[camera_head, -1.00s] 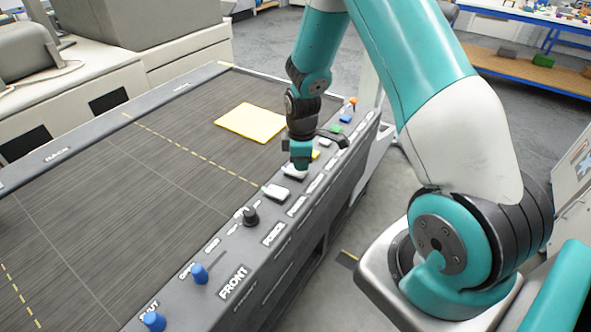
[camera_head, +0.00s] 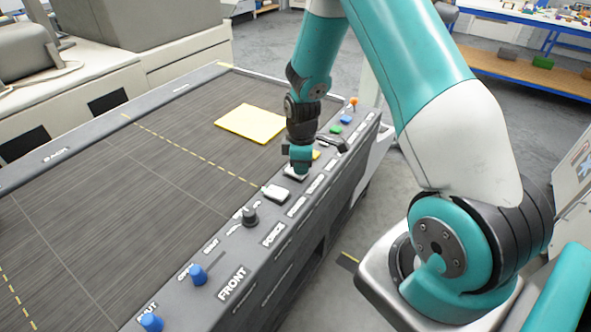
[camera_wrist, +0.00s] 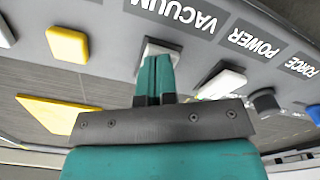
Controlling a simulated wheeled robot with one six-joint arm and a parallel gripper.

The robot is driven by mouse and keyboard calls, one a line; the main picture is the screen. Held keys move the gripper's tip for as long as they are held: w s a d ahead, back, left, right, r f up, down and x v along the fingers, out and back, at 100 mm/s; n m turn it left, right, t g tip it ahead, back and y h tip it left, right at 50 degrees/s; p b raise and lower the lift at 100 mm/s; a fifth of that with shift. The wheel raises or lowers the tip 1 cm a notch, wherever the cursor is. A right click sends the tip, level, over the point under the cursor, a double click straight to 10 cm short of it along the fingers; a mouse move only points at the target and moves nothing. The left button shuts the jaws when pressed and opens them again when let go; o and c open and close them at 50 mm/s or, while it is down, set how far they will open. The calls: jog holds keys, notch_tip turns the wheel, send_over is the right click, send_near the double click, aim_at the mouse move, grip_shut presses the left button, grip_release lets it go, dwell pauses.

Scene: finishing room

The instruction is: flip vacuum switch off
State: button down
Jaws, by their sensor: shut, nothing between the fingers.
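The vacuum switch (camera_wrist: 160,45) is a pale rocker beside the printed VACUUM label (camera_wrist: 176,14) in the wrist view. My gripper (camera_wrist: 156,64) is shut with nothing in it, its teal fingertips over the switch and hiding most of it. I cannot tell if they touch it, nor which way the rocker is tipped. In the head view, my gripper (camera_head: 300,170) points down at the panel, and a light edge of the vacuum switch (camera_head: 293,176) shows below it.
The white power switch (camera_wrist: 221,84) and a black knob (camera_wrist: 265,104) lie to the right in the wrist view; a yellow switch (camera_wrist: 68,45) lies to the left. A yellow sheet (camera_head: 251,123) lies on the dark bed. Blue knobs (camera_head: 198,274) stand near the front.

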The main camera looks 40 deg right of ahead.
jog(key=shift+r+p, duration=2.7)
jog(key=shift+r, duration=0.85)
jog(key=s+a+r+m+y+b, duration=0.2)
jog(key=s+a+r+b, duration=0.25)
jog(key=a+r, duration=0.75)
jog(key=s+a+r+y+b, duration=0.1)
jog(key=s+a+r, duration=0.1)
jog(key=s+a, duration=0.3)
jog(key=s+a+r+m+y+b, duration=0.1)
jog(key=s+a+r, duration=0.2)
jog(key=s, duration=0.9)
jog(key=a, duration=0.2)
jog(key=shift+s+a+r, duration=0.3)
jog(key=shift+s+r, duration=0.05)
jog(key=shift+s, duration=0.05)
jog(key=shift+w, duration=0.1)
